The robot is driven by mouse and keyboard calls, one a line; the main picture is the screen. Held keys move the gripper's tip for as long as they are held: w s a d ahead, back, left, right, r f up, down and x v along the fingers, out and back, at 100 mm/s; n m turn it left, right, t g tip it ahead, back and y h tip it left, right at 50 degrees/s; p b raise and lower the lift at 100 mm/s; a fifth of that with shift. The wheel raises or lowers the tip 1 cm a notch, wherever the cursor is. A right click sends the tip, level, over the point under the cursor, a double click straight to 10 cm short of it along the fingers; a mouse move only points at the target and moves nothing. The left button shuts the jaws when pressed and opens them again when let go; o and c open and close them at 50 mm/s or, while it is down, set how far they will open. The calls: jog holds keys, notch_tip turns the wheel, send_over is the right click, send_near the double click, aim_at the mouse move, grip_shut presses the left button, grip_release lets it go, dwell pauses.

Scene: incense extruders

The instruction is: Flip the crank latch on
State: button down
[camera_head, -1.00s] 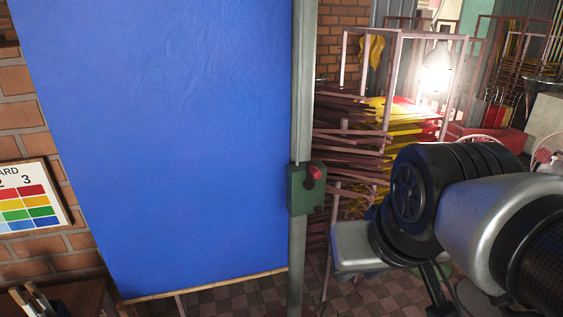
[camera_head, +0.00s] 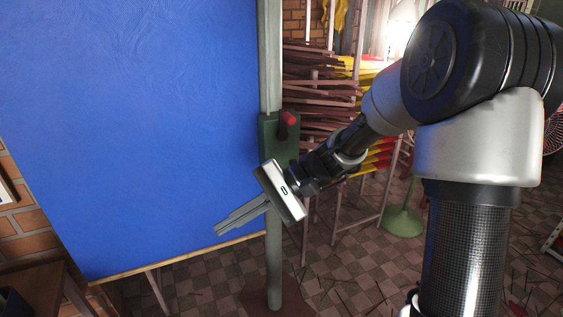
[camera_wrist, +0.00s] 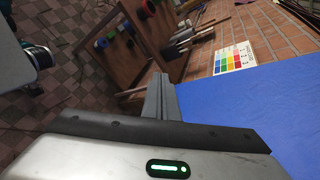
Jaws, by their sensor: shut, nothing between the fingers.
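The crank latch is a green box (camera_head: 267,137) with a red-tipped handle (camera_head: 288,118), mounted on a grey-green post (camera_head: 271,60). The handle points up at the box's upper right. My gripper (camera_head: 217,231) is shut and empty, below and left of the box, with its fingers pointing left in front of the blue sheet. The gripper body covers part of the post just under the box. In the wrist view my shut gripper (camera_wrist: 160,76) shows at centre, and the latch is not in that view.
A large blue sheet (camera_head: 130,130) hangs left of the post, with a bottom rod. Racks of incense sticks (camera_head: 315,80) stand behind at right. A wooden table (camera_head: 45,285) is at lower left. A colour chart (camera_wrist: 235,57) hangs on the brick wall in the wrist view.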

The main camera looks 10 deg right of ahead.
aim_at(294, 163)
jog(key=w+d+f+m+t+y+b, duration=0.25)
jog(key=w+f+m+t+y, duration=0.2)
jog(key=w, duration=0.45)
jog(key=w+d+f+m+t+y+b, duration=0.2)
jog(key=w+f+m+t+y+b, duration=0.15)
jog(key=w+f+m+t, duration=0.35)
jog(key=w+d+f+m+t+h+b, duration=0.1)
jog(key=w+d+f+m+t+h, duration=0.3)
jog(key=d+f+m+t+h, duration=0.1)
jog(key=w+d+f+m+t+h+b, duration=0.2)
jog(key=w+d+f+m+t+h, duration=0.3)
jog(key=d+m+t, duration=0.5)
jog(key=d+f+m+h, duration=0.1)
jog(key=h, duration=0.1)
jog(key=shift+d+h, duration=0.25)
jog(key=shift+h, duration=0.15)
jog(key=shift+f+t, duration=0.1)
jog(key=shift+t, duration=0.15)
jog(key=w+a+r+b, duration=0.1)
jog(key=w+r, duration=0.4)
jog(key=r, duration=0.5)
jog(key=shift+w+a+b, duration=0.35)
jog(key=shift+w+a, duration=0.05)
jog(key=shift+a, duration=0.05)
